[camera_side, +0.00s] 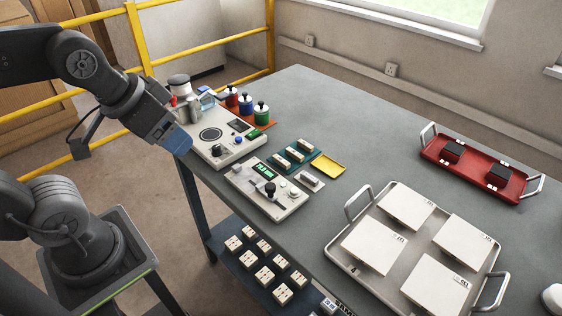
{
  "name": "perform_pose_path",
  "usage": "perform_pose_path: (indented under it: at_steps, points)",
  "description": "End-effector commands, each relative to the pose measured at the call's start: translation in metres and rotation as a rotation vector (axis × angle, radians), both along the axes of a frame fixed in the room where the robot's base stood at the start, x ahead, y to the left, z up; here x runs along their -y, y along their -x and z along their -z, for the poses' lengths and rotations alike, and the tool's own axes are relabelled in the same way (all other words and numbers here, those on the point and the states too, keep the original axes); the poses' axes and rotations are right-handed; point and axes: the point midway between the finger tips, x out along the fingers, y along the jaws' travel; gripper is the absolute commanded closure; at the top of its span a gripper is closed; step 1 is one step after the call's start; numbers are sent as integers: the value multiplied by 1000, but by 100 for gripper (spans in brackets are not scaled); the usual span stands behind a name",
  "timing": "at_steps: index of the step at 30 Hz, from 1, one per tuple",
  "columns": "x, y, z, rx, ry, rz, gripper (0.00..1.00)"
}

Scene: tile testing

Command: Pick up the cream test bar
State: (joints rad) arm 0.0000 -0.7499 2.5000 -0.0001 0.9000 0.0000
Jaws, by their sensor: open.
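I cannot tell which one is the cream test bar. My gripper (186,150), with a blue end, hangs over the table's left edge, beside the large pale instrument. It is open, with nothing visible in it, and well to the left of the bars. Its fingertips are small and hard to make out.
A pale instrument with a green display (264,171) stands in front of the teal tray. A yellow tray (329,167) lies to its right. A large handled tray (340,250) holds white tiles. A red tray (470,174) stands at the back right.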

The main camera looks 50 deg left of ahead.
Motion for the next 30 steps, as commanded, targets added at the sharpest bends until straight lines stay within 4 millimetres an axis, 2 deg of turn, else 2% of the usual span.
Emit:
perform_pose_path:
  at_steps: [5,11,20,23,25,30]
  points:
    - [0,0,0,0,0,0,33]
    - [0,0,0,0,0,0,52]
    - [0,-4,-2,-7,9,-19,53]
    - [-1,-18,-7,-35,44,-89,53]
    - [-2,-35,-12,-67,83,-174,53]
    - [-5,-92,-17,-160,192,-453,53]
